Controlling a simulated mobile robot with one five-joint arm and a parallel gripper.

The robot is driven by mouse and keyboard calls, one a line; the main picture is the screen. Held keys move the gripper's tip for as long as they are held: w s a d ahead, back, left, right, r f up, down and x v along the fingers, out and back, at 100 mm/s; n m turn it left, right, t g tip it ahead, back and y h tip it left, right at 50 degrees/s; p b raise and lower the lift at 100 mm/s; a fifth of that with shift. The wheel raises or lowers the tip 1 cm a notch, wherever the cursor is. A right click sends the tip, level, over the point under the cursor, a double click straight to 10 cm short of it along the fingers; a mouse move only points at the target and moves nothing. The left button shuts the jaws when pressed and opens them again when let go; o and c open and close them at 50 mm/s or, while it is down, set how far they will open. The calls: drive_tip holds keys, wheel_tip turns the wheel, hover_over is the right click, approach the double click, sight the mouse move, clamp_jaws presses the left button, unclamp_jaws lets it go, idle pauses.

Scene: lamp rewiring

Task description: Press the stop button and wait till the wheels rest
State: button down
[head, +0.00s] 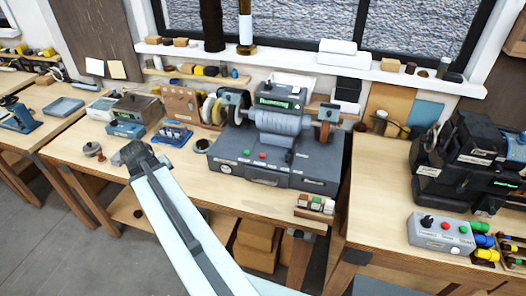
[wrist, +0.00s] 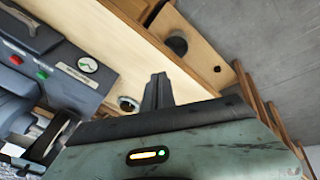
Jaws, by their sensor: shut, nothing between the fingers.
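The grey bench grinder (head: 275,172) stands on the middle bench, with a red button (head: 262,155) on its front. In the wrist view the red button (wrist: 16,60) sits beside a green button (wrist: 42,75) and a round gauge. A left wheel (head: 233,100) and an orange-brown right wheel (head: 327,115) flank the motor; whether they turn cannot be told. My gripper (head: 133,151) is left of the grinder, above the bench's front edge, apart from the buttons. In the wrist view my gripper (wrist: 157,90) has its fingers together, with nothing between them.
A grey control box (head: 441,234) with red and green buttons stands on the right bench. Blue trays (head: 172,136) and a power box (head: 138,108) stand left of the grinder. A small rack (head: 315,205) sits at the bench front. Bare wood lies before the grinder.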

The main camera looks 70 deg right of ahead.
drive_tip(key=s+d+r+m+g+h+p, duration=0.1)
drive_tip(key=s+d+r, duration=0.1)
drive_tip(key=s+d, duration=0.45)
drive_tip(key=s+d+r+m+h+p, duration=0.1)
drive_tip(key=s+d+r+m, duration=0.2)
drive_tip(key=d, duration=0.6)
wheel_tip(320, 180, up, 4)
drive_tip(key=m+g+h+p, duration=0.1)
drive_tip(key=g+h, duration=0.1)
hover_over(261, 156)
drive_tip(key=shift+s, duration=0.1)
wheel_tip(261, 156, down, 9)
drive_tip(key=b, duration=0.8)
drive_tip(key=shift+r, duration=0.15)
drive_tip(key=shift+f+b, duration=0.4)
drive_tip(key=shift+b, duration=0.2)
